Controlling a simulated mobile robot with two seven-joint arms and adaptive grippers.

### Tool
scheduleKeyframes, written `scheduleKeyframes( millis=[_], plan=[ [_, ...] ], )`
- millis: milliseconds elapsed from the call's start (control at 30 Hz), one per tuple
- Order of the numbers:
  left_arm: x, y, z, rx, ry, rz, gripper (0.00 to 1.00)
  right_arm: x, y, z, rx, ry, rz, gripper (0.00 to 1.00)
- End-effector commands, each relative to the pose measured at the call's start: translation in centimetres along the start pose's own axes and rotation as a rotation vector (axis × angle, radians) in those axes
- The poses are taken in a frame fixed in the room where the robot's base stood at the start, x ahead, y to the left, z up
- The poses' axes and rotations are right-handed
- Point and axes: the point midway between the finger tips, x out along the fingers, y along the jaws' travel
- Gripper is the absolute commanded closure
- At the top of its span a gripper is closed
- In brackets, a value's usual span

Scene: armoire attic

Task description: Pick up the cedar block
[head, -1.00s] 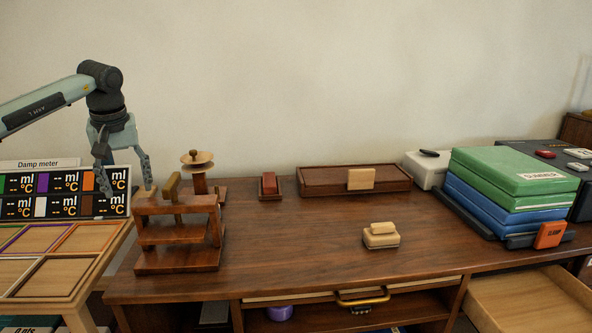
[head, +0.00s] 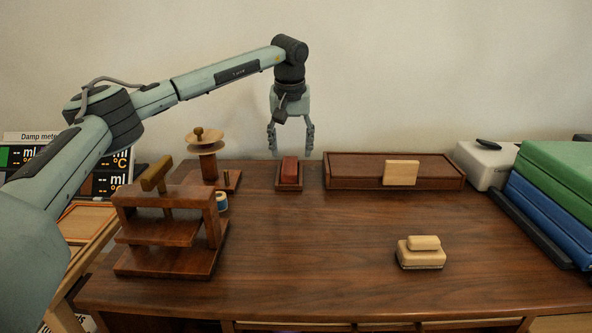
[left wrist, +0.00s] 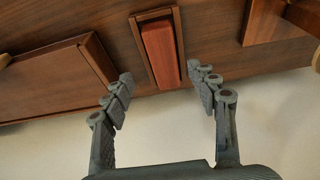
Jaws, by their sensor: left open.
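The block that I take for the cedar block (head: 289,170) is reddish-brown and sits in a small dark wooden tray (head: 289,188) at the back of the desk. My left gripper (head: 290,153) is open and empty above it, fingers pointing down on either side. In the left wrist view the red block (left wrist: 162,56) shows between and beyond the two open fingertips (left wrist: 158,85), with no contact visible. My right gripper is not in view.
A long wooden box (head: 350,172) with a pale block (head: 401,173) stands right of the tray. A wooden stand (head: 165,222) and a spindle with discs (head: 206,150) are to the left. A pale brush-like block (head: 421,253) lies front right. The desk middle (head: 310,240) is clear.

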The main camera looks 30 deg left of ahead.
Motion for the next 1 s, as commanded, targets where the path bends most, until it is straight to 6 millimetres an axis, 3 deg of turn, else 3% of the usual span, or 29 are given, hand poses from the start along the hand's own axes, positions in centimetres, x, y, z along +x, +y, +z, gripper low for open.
scheduleKeyframes(
  millis=[300, 633, 1000],
  plan=[
    [4.5, -0.7, -0.4, 0.001, -0.002, -0.002, 0.41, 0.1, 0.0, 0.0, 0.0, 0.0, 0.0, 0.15],
    [5.1, -0.6, -0.5, 0.0, 0.0, 0.0, 0.41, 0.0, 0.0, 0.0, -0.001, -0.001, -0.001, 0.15],
    [5.1, -0.6, -0.5, 0.0, 0.0, 0.0, 0.87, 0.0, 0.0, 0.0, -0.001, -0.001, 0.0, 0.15]
  ],
)
